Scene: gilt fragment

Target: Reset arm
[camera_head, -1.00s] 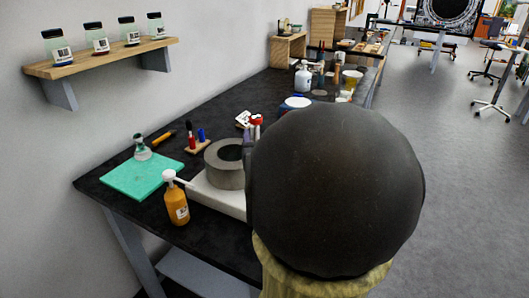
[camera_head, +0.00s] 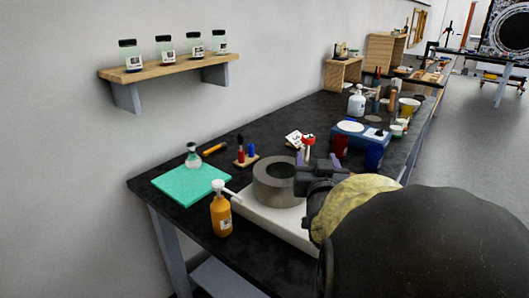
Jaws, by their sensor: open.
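My arm fills the lower right of the head view, with a large dark rounded link in front and a yellowish link behind it. My gripper (camera_head: 314,181) is the black part at the arm's far end, just right of the grey ring (camera_head: 270,195) and over the right part of the white slab. It is open, and I see nothing held in it. Its fingers are small and partly hidden, so I cannot tell whether they touch anything.
The black bench (camera_head: 205,165) runs along the wall. It holds a green mat (camera_head: 190,186), an orange pump bottle (camera_head: 221,211), a white slab (camera_head: 268,222) and a blue box (camera_head: 352,143). A wall shelf (camera_head: 170,73) bears several jars.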

